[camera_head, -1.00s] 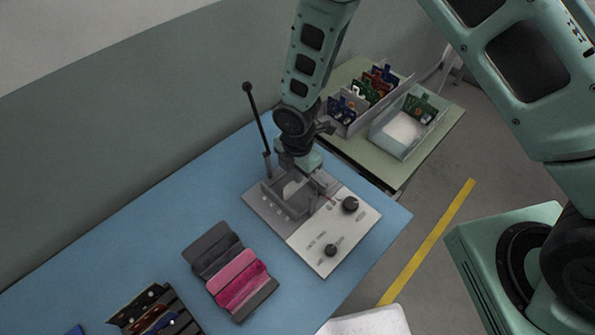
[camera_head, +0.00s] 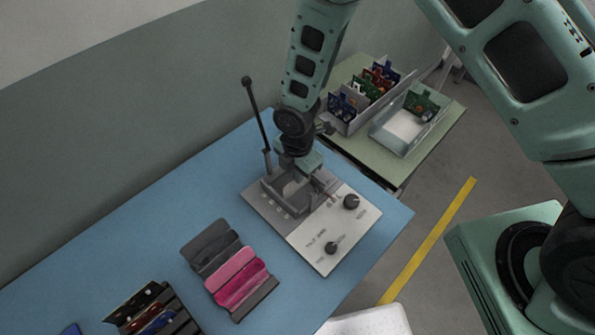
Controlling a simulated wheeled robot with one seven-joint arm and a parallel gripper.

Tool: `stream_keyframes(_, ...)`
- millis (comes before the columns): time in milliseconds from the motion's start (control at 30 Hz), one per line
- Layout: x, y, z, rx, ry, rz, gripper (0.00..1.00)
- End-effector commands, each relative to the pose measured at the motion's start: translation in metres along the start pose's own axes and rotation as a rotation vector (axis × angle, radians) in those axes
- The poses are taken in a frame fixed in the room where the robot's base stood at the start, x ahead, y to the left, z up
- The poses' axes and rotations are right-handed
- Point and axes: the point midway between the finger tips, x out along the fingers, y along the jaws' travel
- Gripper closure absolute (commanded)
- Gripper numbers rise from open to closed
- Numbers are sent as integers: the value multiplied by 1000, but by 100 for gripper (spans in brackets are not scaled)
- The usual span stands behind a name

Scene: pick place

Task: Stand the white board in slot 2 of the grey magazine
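My gripper (camera_head: 302,174) points down over the grey nest (camera_head: 270,192) of a test fixture on the blue table. Its fingers are small and partly lost against the nest, so I cannot tell whether they are open or shut. A whitish piece (camera_head: 291,188) shows in the nest below the gripper; it may be the white board, but I cannot tell whether the fingers touch it. A dark grey slotted rack (camera_head: 180,318), likely the magazine, stands at the lower left, cut by the frame edge. Several boards (camera_head: 140,302) stand in it; its slot numbers are not readable.
The fixture's panel (camera_head: 315,258) has two black knobs, and a black-knobbed lever (camera_head: 257,115) rises at its left. A grey bin of boards (camera_head: 350,128) and a pale tray (camera_head: 395,148) stand on a green table behind.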

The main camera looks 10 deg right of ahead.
Motion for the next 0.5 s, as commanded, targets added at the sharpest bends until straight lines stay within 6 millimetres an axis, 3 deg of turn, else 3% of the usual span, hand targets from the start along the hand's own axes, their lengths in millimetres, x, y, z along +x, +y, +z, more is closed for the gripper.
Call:
stream_keyframes(467, 3, 0, 0, 0, 0, 0, 100)
stream_keyframes(500, 3, 0, 0, 0, 0, 0, 93)
